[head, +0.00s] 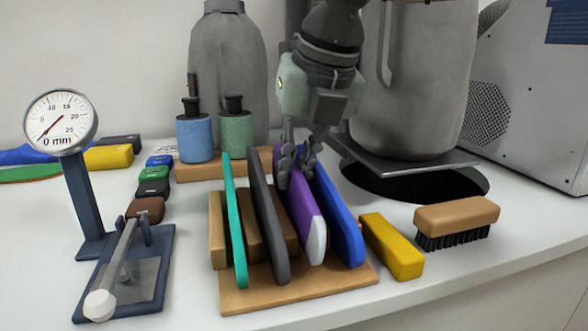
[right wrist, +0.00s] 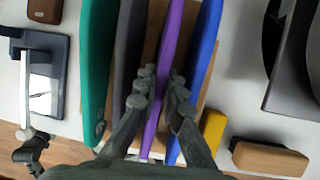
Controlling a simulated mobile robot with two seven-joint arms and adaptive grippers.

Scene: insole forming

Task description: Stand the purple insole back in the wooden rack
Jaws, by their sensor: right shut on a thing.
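The purple insole (head: 305,215) stands on edge in the wooden rack (head: 300,289), between a dark grey insole (head: 266,220) and a blue insole (head: 337,215). A teal insole (head: 235,225) stands at the rack's left. My right gripper (head: 295,168) comes down from above and is shut on the purple insole near its upper far part. In the right wrist view the fingers (right wrist: 160,98) lie on both sides of the purple insole (right wrist: 168,50). Whether the insole's bottom edge touches the rack base is hidden. My left gripper is not in view.
A yellow block (head: 392,247) lies close to the rack's right, with a wooden brush (head: 455,222) beyond it. A dial gauge (head: 62,122) stands at the left. Blue and green bottles (head: 196,138) and a grey machine (head: 415,80) stand behind.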

